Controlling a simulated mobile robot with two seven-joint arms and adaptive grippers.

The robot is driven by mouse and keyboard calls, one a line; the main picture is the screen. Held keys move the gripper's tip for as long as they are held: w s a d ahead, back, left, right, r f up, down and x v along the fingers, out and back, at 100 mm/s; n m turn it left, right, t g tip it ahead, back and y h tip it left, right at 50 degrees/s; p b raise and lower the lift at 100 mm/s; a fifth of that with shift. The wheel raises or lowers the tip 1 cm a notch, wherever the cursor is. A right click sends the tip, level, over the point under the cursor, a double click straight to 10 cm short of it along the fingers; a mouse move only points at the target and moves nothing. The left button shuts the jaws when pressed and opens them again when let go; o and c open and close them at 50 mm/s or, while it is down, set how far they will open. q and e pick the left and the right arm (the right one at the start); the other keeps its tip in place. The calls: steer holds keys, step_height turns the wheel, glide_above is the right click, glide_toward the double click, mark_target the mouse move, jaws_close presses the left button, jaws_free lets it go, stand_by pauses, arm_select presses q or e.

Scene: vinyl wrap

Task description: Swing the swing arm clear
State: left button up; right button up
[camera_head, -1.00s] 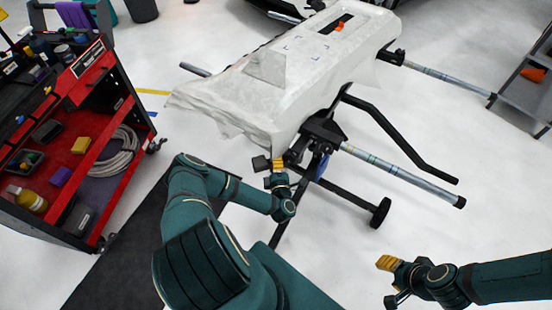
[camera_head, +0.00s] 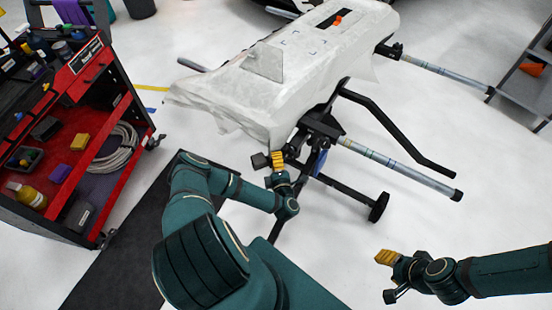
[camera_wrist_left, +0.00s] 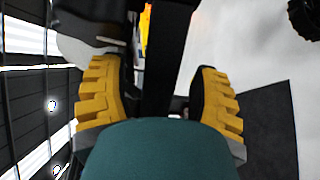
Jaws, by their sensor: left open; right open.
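A stand carries a panel (camera_head: 300,45) draped in white film. Long arms stick out from under it: a silver tube arm (camera_head: 400,168) with a black end, a black bent bar (camera_head: 395,125), and another silver tube (camera_head: 440,72) farther back. I cannot tell for sure which is the swing arm. My left gripper (camera_head: 268,160) is open just below the panel's near corner, left of the stand's black joint (camera_head: 322,125). In the left wrist view its yellow fingers (camera_wrist_left: 158,75) stand either side of a black bar (camera_wrist_left: 168,50), not visibly gripping it. My right gripper (camera_head: 386,260) is open and empty over the floor.
A red tool cart (camera_head: 95,80) with several bottles and a hose stands at the left. A dark mat (camera_head: 125,245) lies below it. A wheel (camera_head: 378,207) ends the stand's low leg. A grey shelf (camera_head: 520,85) is at the far right. Floor at lower right is open.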

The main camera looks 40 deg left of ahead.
arm_select(q)
steer(key=v, duration=1.1)
steer(key=shift+c, duration=0.2)
